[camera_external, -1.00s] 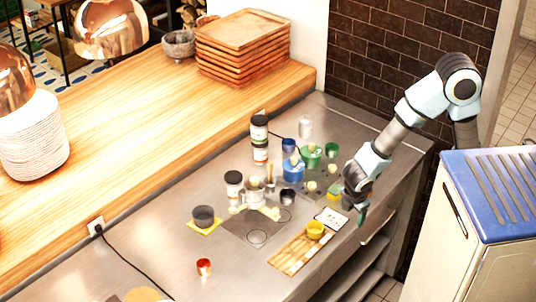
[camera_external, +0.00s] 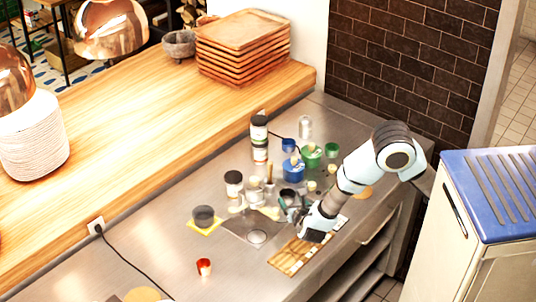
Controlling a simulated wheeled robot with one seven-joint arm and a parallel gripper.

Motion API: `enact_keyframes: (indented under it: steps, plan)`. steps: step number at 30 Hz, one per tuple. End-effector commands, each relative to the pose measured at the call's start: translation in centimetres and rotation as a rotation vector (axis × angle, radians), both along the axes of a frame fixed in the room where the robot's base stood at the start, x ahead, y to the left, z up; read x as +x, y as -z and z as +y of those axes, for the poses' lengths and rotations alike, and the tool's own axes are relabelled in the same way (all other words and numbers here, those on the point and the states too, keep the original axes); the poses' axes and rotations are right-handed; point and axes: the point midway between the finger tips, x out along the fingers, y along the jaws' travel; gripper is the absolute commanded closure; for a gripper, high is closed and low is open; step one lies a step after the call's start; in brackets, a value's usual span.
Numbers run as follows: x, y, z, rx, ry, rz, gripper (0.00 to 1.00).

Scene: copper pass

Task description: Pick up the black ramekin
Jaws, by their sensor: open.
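A small black ramekin (camera_external: 288,194) stands on the steel counter in front of the blue pot, in the middle of the external view. My gripper (camera_external: 287,208) is open, with its fingers close to the near side of the ramekin. I cannot tell whether they touch it or are around it. The hand partly hides the ramekin's lower part. A larger dark grey cup (camera_external: 204,215) stands apart to the left on a yellow cloth (camera_external: 205,228).
Blue pot (camera_external: 293,172), green pots (camera_external: 311,156) and jars (camera_external: 234,190) crowd behind and left of my gripper. A striped wooden board (camera_external: 293,258) lies below my arm. A red cup (camera_external: 204,267) stands at front left.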

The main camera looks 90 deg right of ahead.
Motion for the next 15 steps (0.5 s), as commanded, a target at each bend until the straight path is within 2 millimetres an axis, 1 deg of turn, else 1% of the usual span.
enact_keyframes:
  steps: [4,9,12,15]
  plan:
    - [0.1,0.3,-1.0,0.001,0.001,0.002,0.27]
    - [0.3,1.4,-3.4,0.001,0.003,0.003,0.27]
    - [0.5,1.9,-4.4,0.001,0.002,0.001,0.27]
    - [0.6,2.2,-4.9,0.001,0.001,0.0,0.27]
